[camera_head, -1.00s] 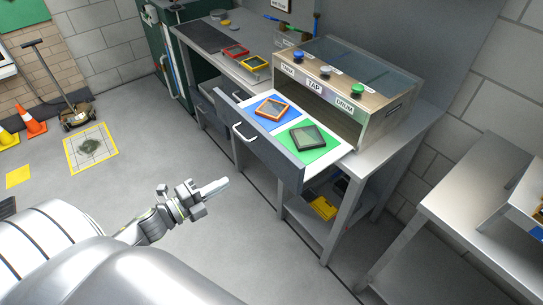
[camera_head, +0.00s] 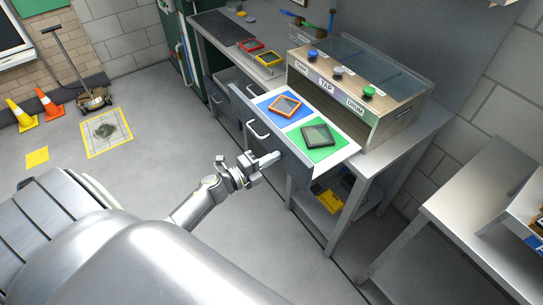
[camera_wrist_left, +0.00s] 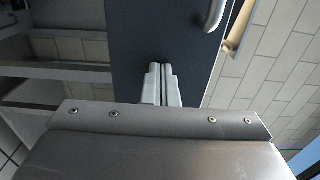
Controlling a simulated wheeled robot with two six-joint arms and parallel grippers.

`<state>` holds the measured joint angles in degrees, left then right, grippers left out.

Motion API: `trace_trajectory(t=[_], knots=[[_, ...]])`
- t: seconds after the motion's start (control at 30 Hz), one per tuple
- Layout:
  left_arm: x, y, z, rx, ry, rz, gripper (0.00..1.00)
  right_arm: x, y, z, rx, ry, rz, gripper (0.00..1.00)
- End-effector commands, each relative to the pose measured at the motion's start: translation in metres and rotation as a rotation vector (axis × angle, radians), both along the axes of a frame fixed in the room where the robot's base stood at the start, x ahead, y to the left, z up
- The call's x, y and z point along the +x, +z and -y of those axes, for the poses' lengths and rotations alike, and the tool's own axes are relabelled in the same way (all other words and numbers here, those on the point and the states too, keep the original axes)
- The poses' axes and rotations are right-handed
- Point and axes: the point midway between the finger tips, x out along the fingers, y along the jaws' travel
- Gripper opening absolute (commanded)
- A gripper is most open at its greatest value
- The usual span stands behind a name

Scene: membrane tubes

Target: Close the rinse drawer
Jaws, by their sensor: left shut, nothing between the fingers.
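The rinse drawer stands pulled out below the box labelled TANK, TAP and DRUM (camera_head: 325,85). Its dark front panel (camera_head: 296,170) carries a pale bar handle (camera_head: 257,130), which also shows at the upper right of the left wrist view (camera_wrist_left: 214,14). Inside lie an orange-framed piece (camera_head: 285,105) on a blue mat and a dark-framed piece (camera_head: 317,136) on a green mat. My left gripper (camera_head: 277,157) is shut and empty, close before the front panel, on the near side of the handle. In the left wrist view its fingertips (camera_wrist_left: 160,68) overlap the panel; contact cannot be told. My right gripper is out of view.
A steel bench (camera_head: 437,112) holds the box; its lower shelf bears a yellow item (camera_head: 328,200). A second table (camera_head: 460,215) stands at the right. Red and yellow frames (camera_head: 269,58) lie on the bench further back. The floor left of the drawer is open.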

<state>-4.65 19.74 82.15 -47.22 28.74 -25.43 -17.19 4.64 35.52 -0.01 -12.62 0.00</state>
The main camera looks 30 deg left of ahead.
Motion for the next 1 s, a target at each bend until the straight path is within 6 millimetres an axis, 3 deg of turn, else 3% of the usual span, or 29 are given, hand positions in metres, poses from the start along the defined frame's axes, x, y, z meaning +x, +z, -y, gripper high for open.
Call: trace_trajectory(t=[0.37, 0.57, 0.77, 1.0], knots=[[0.001, 0.0, 0.001, 0.0, 0.0, 0.0, 0.0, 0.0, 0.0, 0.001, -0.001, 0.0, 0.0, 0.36], [0.016, 0.0, 0.007, -0.002, -0.001, 0.002, 0.0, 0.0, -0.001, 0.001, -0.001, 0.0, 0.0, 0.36], [0.053, 0.0, 0.023, -0.004, -0.002, 0.004, 0.0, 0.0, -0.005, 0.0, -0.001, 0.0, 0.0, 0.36], [0.112, -0.002, 0.047, -0.003, -0.002, 0.004, 0.0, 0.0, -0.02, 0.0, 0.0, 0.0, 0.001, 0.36]])
